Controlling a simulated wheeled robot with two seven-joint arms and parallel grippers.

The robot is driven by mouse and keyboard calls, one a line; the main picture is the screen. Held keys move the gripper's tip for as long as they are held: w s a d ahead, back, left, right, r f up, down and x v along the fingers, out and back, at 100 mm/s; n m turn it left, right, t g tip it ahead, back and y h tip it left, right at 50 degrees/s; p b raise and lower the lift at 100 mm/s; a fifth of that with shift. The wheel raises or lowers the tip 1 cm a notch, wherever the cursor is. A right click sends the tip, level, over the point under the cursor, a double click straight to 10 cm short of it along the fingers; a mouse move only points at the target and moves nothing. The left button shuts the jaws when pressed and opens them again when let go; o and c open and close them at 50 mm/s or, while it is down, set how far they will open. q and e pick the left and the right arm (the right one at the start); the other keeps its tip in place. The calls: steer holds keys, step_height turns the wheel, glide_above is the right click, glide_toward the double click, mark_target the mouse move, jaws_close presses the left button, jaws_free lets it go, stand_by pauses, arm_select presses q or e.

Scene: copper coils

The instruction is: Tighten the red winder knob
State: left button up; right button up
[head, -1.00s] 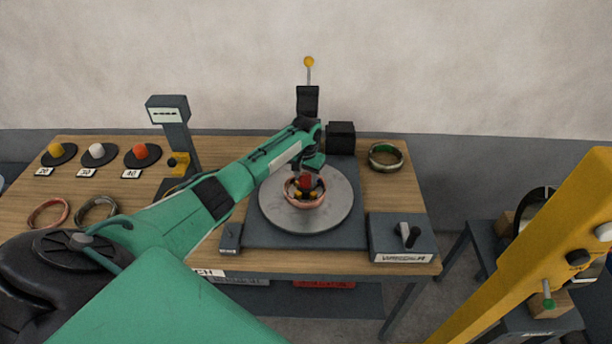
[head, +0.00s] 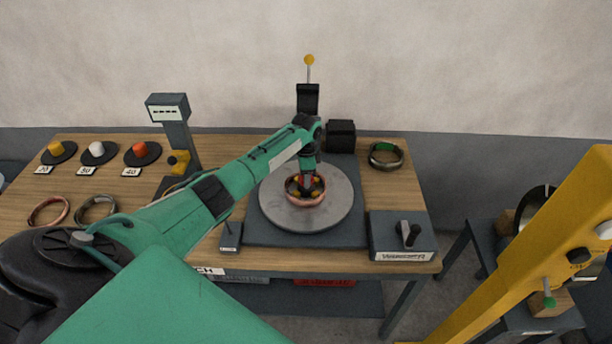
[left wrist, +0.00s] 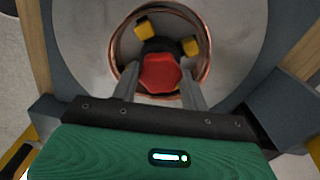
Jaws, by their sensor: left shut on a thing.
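The red winder knob (left wrist: 160,73) sits at the centre of the winder, inside a copper coil (left wrist: 118,45). The coil also shows in the head view (head: 306,202), lying on the round grey plate (head: 335,212). Yellow jaws (left wrist: 190,46) stand around the knob inside the coil. My left gripper (left wrist: 160,88) comes down over the plate from above, with one finger on each side of the knob, and is shut on it. In the head view the left gripper (head: 307,178) largely hides the knob. My right gripper is not seen.
The winder's switch box with a black lever (head: 411,235) is at the table's right front. A coil with green tape (head: 386,156) lies behind it. Yellow, white and orange knobs (head: 140,149) stand at the back left beside a display post (head: 168,108). Two loose coils (head: 95,210) lie front left.

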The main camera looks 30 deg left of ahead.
arm_select(q)
steer(key=m+b, duration=0.1)
steer(key=m, duration=0.4)
steer(key=shift+w+m, duration=0.1)
steer(key=shift+m, duration=0.2)
steer(key=m, duration=0.3)
steer(key=shift+b, duration=0.35)
steer(key=shift+r+m, duration=0.1)
steer(key=shift+m, duration=0.9)
steer(key=o, duration=1)
step_height(320, 180, up, 14)
steer(key=b, duration=0.4)
